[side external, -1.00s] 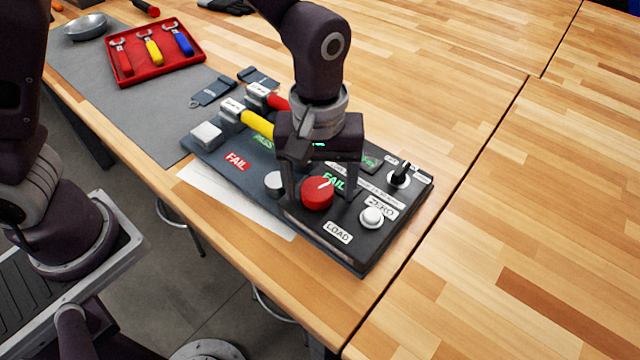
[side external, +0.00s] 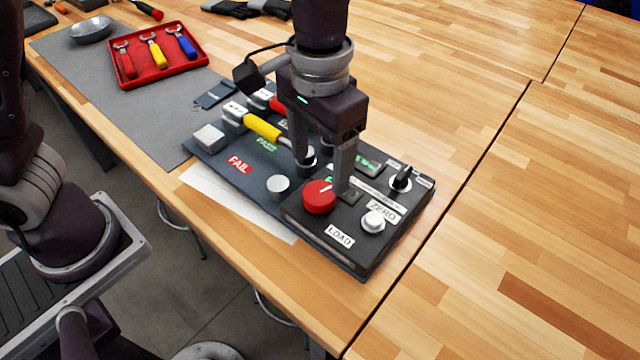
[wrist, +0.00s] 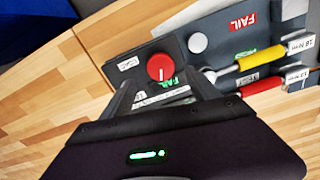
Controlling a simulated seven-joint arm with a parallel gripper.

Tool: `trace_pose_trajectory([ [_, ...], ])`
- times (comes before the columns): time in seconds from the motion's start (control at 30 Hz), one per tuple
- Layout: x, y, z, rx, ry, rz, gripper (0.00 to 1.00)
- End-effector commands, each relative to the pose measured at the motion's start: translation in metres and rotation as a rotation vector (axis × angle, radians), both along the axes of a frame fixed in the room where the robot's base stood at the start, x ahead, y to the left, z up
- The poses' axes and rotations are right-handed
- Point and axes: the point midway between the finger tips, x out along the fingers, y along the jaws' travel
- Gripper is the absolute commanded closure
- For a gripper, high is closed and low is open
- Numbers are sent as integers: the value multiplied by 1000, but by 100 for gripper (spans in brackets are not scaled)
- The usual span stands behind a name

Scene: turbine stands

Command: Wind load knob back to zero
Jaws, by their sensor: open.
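The red load knob (side external: 319,197) sits on the black control box (side external: 362,250), near the LOAD label (side external: 340,236). Its white pointer mark aims toward the upper right in the side view. My gripper (side external: 325,178) is open and empty, with its fingers just behind the knob in the side view, not around it. In the wrist view the knob (wrist: 160,67) lies beyond and between the fingertips (wrist: 160,88), with its mark pointing down. A white button (side external: 373,222) stands beside the ZERO label (side external: 382,210). The small display is partly hidden by a finger.
A black switch (side external: 401,179) stands at the box's far right corner. Yellow-handled (side external: 262,128) and red-handled wrenches lie on the board behind, with a grey round post (side external: 278,187) near the knob. A red tool tray (side external: 160,54) is far left. The right of the table is clear.

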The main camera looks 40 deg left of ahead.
Motion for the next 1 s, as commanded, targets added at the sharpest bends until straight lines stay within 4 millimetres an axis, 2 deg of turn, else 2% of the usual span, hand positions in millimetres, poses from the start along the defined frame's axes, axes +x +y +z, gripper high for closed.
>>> trace_pose_trajectory([
  [0.03,1,0,5,-1,-1,-131,30],
  [0.1,1,1,9,0,-1,-284,30],
  [0.2,0,1,7,2,3,-388,30],
  [0.53,0,2,-50,3,6,-397,30],
  [0.67,0,2,-59,2,3,-396,30],
  [0.87,1,2,-60,2,1,-396,30],
  [1.0,1,2,-60,2,1,-395,54],
])
